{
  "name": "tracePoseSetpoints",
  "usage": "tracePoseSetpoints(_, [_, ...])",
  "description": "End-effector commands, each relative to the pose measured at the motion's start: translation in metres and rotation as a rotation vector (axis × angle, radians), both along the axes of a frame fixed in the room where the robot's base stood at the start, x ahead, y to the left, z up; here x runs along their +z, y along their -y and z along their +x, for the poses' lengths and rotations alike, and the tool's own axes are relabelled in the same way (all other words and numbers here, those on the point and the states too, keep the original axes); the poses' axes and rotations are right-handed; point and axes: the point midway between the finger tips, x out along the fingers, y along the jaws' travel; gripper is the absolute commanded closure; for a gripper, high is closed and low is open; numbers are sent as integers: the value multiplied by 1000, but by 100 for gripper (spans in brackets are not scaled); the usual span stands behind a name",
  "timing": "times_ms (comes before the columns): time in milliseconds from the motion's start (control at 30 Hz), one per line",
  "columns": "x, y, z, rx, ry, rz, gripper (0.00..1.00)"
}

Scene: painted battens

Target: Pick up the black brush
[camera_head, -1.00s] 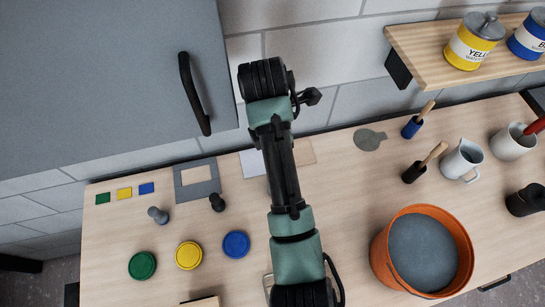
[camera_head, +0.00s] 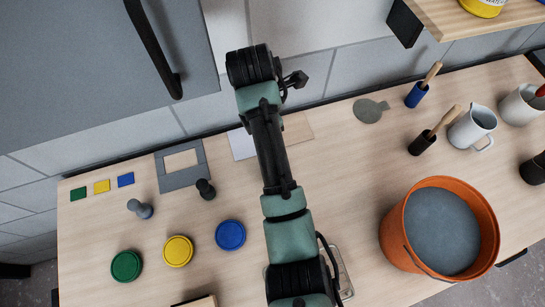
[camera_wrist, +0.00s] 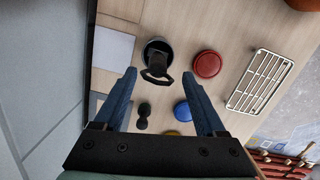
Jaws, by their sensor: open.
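The black brush (camera_head: 424,142) has a dark base and a pale wooden handle. It stands on the bench right of centre in the head view, left of a white jug and behind the orange bucket. My gripper (camera_wrist: 159,75) shows in the wrist view with its two blue fingers apart and nothing between them. It is over the bench's left part, near a dark round container with a black handle (camera_wrist: 156,62). I cannot make out the brush in the wrist view. My arm hides the gripper in the head view.
A blue brush (camera_head: 416,95) stands behind the black one. The white jug (camera_head: 472,128) is close on its right. The orange bucket (camera_head: 393,235) stands in front. A wooden shelf (camera_head: 450,22) overhangs the back right. Bare bench lies between my arm and the brush.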

Motion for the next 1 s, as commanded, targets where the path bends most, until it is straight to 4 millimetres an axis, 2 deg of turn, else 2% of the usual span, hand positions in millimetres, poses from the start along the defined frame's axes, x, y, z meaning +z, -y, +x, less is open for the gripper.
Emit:
tracePoseSetpoints(300, [-37,6,6,0,-3,-1,27])
tracePoseSetpoints(600, [-42,6,7,1,0,0,29])
tracePoseSetpoints(1000, [-42,6,7,0,0,0,100])
